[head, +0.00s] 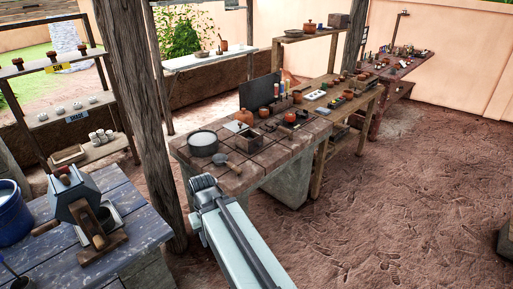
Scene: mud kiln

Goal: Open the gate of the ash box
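A grey-blue metal box with sloping sides (76,197) stands on the dark blue plank table at the lower left. It has wooden handles and a wooden piece at its front. It looks like the ash box, but no label shows. I cannot make out its gate or whether that is open. My arm rises from the bottom edge in the middle, well to the right of this box. I see no gripper fingers.
A blue bucket (12,212) stands left of the box on the plank table (143,222). A wooden post (146,110) rises behind it. A tiled worktable (283,150) holds a white-filled pot (203,143) and a small wooden box (249,141). The dirt floor at right is open.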

